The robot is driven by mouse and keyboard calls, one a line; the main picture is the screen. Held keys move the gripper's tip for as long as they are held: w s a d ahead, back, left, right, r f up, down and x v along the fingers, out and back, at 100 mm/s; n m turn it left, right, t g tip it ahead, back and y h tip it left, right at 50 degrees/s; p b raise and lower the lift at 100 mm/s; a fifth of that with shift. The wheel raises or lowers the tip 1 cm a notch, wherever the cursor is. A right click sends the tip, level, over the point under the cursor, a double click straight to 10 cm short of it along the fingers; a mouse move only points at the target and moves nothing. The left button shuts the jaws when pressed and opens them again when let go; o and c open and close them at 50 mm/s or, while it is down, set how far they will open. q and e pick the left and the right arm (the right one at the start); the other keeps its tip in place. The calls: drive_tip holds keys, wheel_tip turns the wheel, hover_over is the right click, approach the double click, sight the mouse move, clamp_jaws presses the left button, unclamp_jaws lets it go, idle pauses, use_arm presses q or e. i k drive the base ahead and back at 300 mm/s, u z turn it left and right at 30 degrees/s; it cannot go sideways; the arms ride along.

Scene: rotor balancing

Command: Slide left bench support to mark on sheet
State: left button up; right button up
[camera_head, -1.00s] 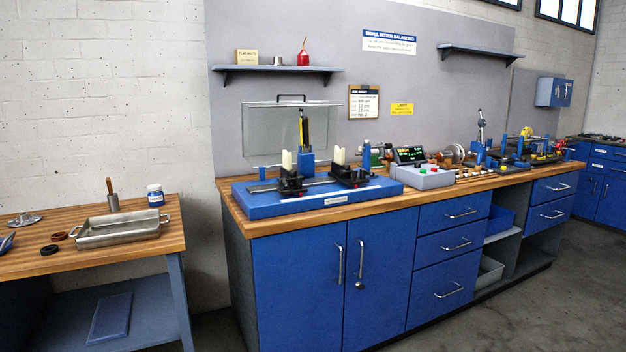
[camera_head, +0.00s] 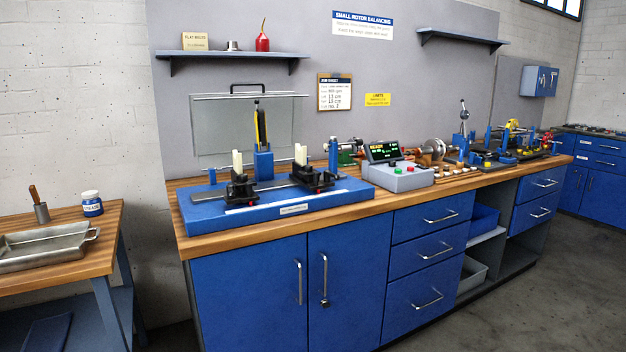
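The blue balancing bench (camera_head: 205,215) sits on the left part of the wooden worktop. On its rail stand two black supports with pale uprights. The left bench support (camera_head: 239,187) is left of the middle, and the right bench support (camera_head: 304,176) is to its right. The clipboard job sheet (camera_head: 334,92) hangs on the grey wall panel above; its lines are too small to read surely. A pale scale strip runs along the bench front, but its marks cannot be made out. Neither of my grippers shows in the view.
A grey control box with a display (camera_head: 401,178) stands right of the bench. A clear guard with a black handle (camera_head: 250,120) stands behind it. A side table with a metal tray (camera_head: 45,250) is at the left. Floor shows at the lower right.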

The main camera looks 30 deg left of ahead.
sight(244, 192)
drive_tip(key=i, duration=0.9)
drive_tip(key=u, duration=0.4)
